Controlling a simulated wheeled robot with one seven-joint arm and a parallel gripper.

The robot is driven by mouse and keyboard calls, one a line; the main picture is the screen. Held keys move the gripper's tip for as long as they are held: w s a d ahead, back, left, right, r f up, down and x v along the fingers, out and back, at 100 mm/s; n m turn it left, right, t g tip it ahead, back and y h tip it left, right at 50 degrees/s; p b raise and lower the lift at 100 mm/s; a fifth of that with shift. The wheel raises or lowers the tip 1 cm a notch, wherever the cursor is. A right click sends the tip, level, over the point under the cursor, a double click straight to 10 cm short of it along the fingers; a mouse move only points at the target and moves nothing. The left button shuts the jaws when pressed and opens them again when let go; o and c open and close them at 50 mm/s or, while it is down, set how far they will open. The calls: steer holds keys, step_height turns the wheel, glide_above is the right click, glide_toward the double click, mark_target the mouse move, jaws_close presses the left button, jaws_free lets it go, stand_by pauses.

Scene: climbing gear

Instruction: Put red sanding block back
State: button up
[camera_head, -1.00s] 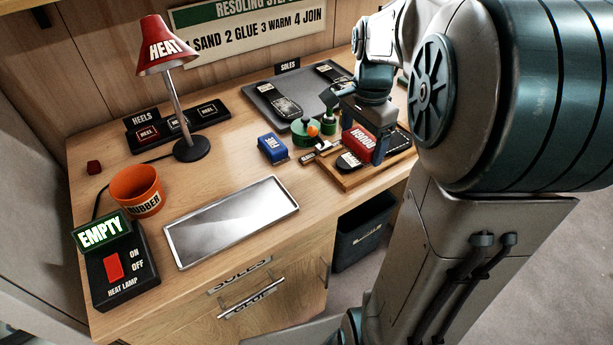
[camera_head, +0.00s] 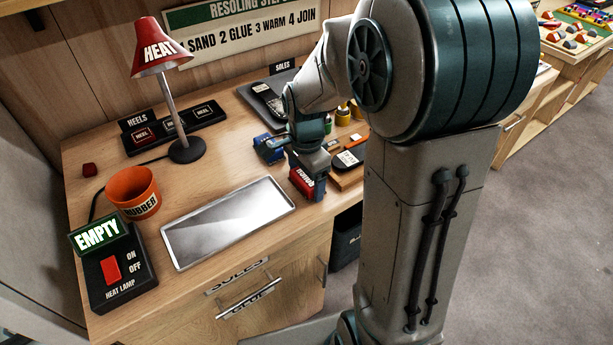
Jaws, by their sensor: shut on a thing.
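The red sanding block (camera_head: 302,183), with white lettering on its side, is in my gripper (camera_head: 309,180) near the front edge of the bench, right of the metal tray. My gripper is shut on it and points down. I cannot tell whether the block touches the bench. The blue sanding block (camera_head: 265,147) stands behind it, partly hidden by my arm. The wooden board (camera_head: 347,180) to the right is partly hidden by my arm.
The metal tray (camera_head: 187,264) lies empty at the front. An orange rubber cup (camera_head: 128,187), the red heat lamp (camera_head: 160,58) and the heat lamp switch box (camera_head: 125,284) stand to the left. Bare bench (camera_head: 225,155) lies between lamp and blue block.

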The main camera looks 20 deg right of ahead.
mark_target(306, 177)
steer(key=shift+f, duration=0.1)
steer(key=o, duration=0.9)
step_height(306, 177, up, 12)
steer(key=shift+s+f+n+t+p, duration=0.1)
steer(key=shift+s+f+n+t, duration=0.35)
steer(key=shift+s+n, duration=1.85)
steer(key=shift+s+f+n+t+p, duration=0.15)
steer(key=shift+s+f+n+t, duration=0.3)
steer(key=shift+s+n, duration=1.9)
steer(key=shift+s+f+n+t+p, duration=0.1)
steer(key=shift+s+f+n+t, duration=0.3)
steer(key=shift+s+n, duration=1.9)
steer(key=shift+w+r, duration=0.15)
